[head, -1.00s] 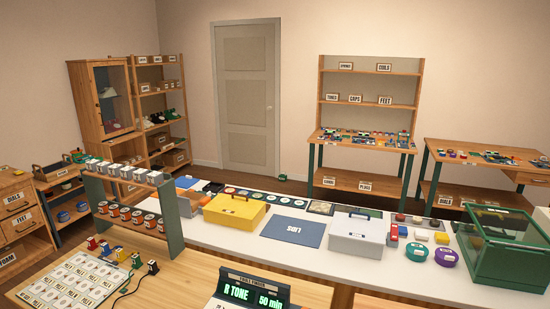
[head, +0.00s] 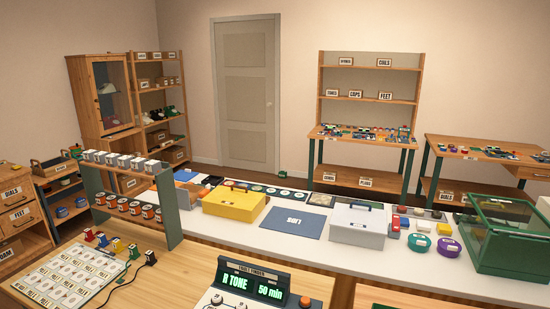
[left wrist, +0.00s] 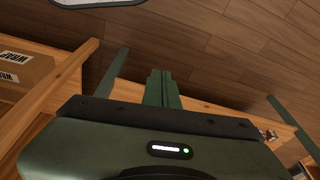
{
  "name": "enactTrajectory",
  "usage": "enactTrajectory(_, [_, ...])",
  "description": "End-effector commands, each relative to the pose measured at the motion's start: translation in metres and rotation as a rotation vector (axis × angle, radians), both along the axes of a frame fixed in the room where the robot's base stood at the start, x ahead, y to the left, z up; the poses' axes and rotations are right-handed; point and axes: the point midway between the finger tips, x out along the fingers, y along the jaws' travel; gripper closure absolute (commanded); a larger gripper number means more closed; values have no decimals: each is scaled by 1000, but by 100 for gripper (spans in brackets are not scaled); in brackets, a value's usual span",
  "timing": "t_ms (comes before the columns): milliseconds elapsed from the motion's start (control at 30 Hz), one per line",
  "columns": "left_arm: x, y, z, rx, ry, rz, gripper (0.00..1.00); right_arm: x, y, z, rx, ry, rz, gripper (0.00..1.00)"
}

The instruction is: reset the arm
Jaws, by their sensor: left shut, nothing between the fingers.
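My left gripper (left wrist: 161,78) shows in the left wrist view, its two dark green fingers side by side and shut with nothing between them. It is over the wooden floor (left wrist: 215,50), apart from the furniture. Neither arm shows in the head view. My right gripper is in neither current view.
In the head view, a wooden desk holds a lit fault finder (head: 255,284) and a card tray (head: 72,277). Behind it, a long white counter (head: 400,262) carries a yellow case (head: 233,201), a grey case (head: 357,225) and a green glass box (head: 518,238). A wooden shelf with labelled boxes (left wrist: 22,72) is close in the left wrist view.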

Motion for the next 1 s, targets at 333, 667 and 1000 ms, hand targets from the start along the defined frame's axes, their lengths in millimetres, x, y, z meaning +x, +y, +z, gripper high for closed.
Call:
enactTrajectory(333, [-108, 17, -170, 11, 82, -16, 100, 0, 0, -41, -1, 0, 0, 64])
enactTrajectory(667, [-168, 30, -212, 16, 109, -25, 100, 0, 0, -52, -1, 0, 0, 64])
enactTrajectory(1000, [-169, 30, -212, 16, 109, -25, 100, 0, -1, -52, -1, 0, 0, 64])
